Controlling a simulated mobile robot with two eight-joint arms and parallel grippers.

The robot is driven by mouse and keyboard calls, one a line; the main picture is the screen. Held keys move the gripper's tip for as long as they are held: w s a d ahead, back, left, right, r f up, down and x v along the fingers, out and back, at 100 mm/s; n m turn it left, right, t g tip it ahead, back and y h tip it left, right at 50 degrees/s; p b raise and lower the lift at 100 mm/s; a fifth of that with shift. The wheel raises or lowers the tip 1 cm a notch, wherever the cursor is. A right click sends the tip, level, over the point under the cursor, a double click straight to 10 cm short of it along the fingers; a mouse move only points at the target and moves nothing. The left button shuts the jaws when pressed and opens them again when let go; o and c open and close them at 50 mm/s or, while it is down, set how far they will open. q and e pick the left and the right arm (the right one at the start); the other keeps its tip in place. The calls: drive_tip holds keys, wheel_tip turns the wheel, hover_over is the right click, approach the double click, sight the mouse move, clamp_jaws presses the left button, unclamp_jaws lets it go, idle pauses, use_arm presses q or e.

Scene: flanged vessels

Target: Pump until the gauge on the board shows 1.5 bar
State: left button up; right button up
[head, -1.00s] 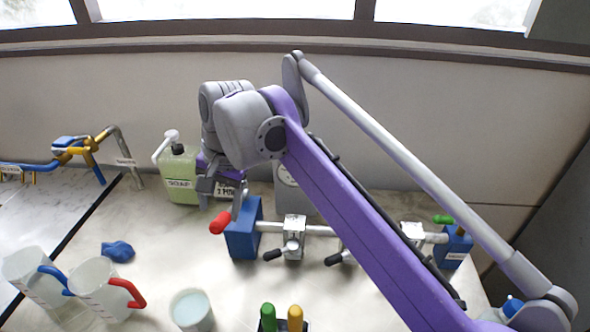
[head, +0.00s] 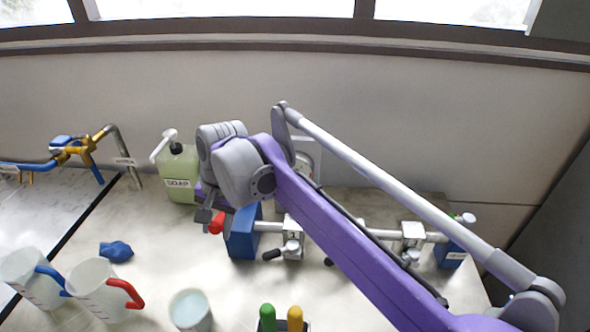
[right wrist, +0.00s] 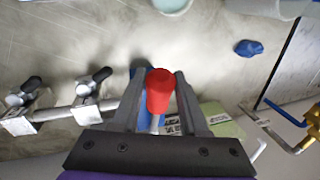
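The pump looks to be the blue block (head: 240,236) with a red-tipped handle (head: 217,222) on its left side, joined to a grey pipe. My right gripper (head: 210,216) is at the handle. In the right wrist view the red handle end (right wrist: 159,92) lies between the two fingers (right wrist: 160,88). The fingers stand apart with narrow gaps beside it; no firm hold shows. A pale board with a round dial (head: 306,158), likely the gauge, is behind my right arm. The arm hides most of it and its reading cannot be made out. My left gripper is not in view.
The pipe carries black-handled valves (head: 291,248) and ends at a blue block (head: 451,254) on the right. A green soap container (head: 179,178) stands behind the gripper. Jugs (head: 97,288), a cup (head: 190,310) and a blue cloth (head: 116,251) are at the front left.

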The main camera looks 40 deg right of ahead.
clamp_jaws()
use_arm(q)
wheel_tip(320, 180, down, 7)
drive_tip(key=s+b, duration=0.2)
drive_tip(key=b, duration=0.4)
use_arm(e)
wheel_tip(320, 180, down, 11)
drive_tip(key=s+a, duration=0.2)
drive_tip(key=r+p, duration=0.2)
drive_tip(key=r, duration=0.1)
drive_tip(key=w+d+r+p, duration=0.1)
drive_tip(key=r+p, duration=0.2)
drive_tip(key=r, duration=0.1)
drive_tip(key=w+d+r+p, duration=0.1)
drive_tip(key=r+p, duration=0.1)
drive_tip(key=r, duration=0.2)
drive_tip(key=shift+w, duration=0.15)
drive_tip(key=shift+f, duration=0.15)
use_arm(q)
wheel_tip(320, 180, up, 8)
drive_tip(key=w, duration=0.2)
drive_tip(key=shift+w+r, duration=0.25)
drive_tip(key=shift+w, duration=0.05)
use_arm(e)
drive_tip(key=shift+s, duration=0.2)
drive_tip(key=shift+a+f, duration=0.1)
